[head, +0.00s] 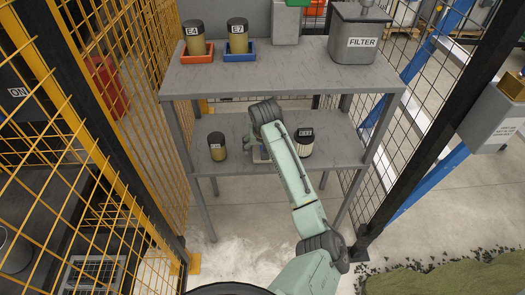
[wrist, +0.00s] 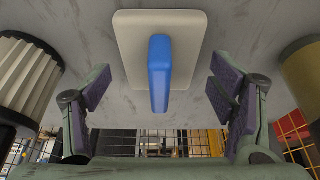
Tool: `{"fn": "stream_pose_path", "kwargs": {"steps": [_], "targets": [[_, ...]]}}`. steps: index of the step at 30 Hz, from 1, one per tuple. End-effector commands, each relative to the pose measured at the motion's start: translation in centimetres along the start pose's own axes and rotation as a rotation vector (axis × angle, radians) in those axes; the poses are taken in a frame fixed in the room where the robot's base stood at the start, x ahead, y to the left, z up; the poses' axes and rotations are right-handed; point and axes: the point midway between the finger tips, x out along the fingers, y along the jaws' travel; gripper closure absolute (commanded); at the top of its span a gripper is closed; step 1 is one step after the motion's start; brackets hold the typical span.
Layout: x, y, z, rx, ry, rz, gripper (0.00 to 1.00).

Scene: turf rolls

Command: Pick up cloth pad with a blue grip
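The cloth pad (wrist: 190,27) is a pale, cream rectangle with a blue grip (wrist: 160,75) standing up along its middle. It lies on a grey shelf surface in the wrist view. My gripper (wrist: 160,95) is open, its two purple-padded fingers apart on either side of the blue grip and not touching it. In the head view my arm reaches to the lower shelf (head: 234,130) and hides most of the pad; only a pale bit shows beside my wrist.
On the lower shelf, a dark-lidded jar (head: 217,146) stands left of my gripper and a ribbed white container (head: 304,142) right. The upper shelf (head: 280,75) holds jars E4 (head: 195,40) and E7 (head: 237,38) on trays and a FILTER bin (head: 357,35). Mesh fencing flanks both sides.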

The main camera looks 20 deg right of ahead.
Motion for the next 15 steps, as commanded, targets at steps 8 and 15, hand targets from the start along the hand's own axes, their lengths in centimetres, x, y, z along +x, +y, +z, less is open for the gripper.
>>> {"fn": "stream_pose_path", "kwargs": {"steps": [8,15], "targets": [[-0.02,0.01,0.01,0.000,0.000,0.000,0.44],[-0.02,0.00,0.02,0.000,0.000,0.000,0.60]]}}
